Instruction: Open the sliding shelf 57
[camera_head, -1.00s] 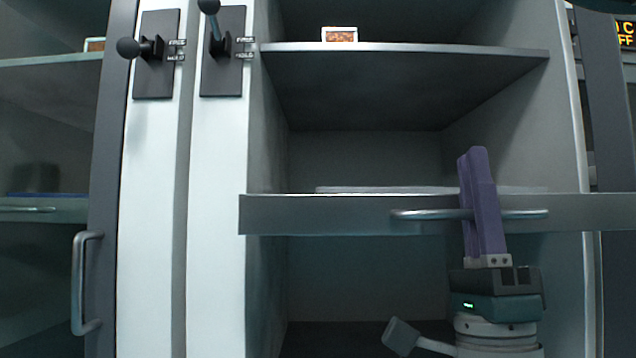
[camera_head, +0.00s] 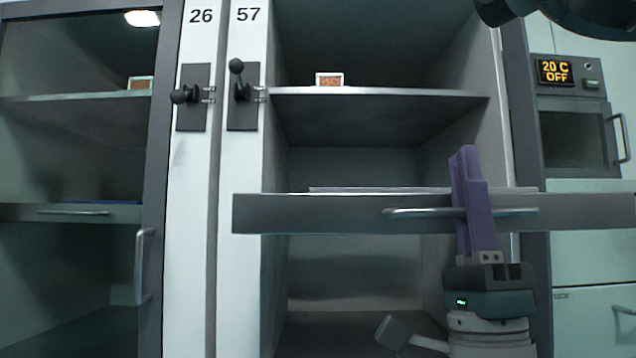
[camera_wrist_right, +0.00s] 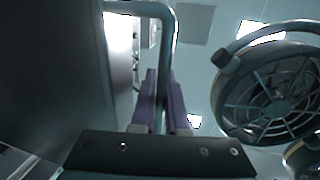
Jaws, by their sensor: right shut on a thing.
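The sliding shelf (camera_head: 330,215) of cabinet 57 is a grey tray with a bar handle (camera_head: 410,211) across its front. It stands out in front of the cabinet's frame. My right gripper (camera_head: 461,190) has purple fingers and is shut on the handle, right of the handle's middle. In the right wrist view the handle (camera_wrist_right: 169,60) passes between the two purple fingers (camera_wrist_right: 163,100). My left gripper is not in view.
A fixed shelf (camera_head: 380,93) above holds a small framed sample (camera_head: 329,79). Cabinet 26 at the left has a glass door with a handle (camera_head: 143,265). An oven (camera_head: 572,110) reading 20 C OFF stands at the right.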

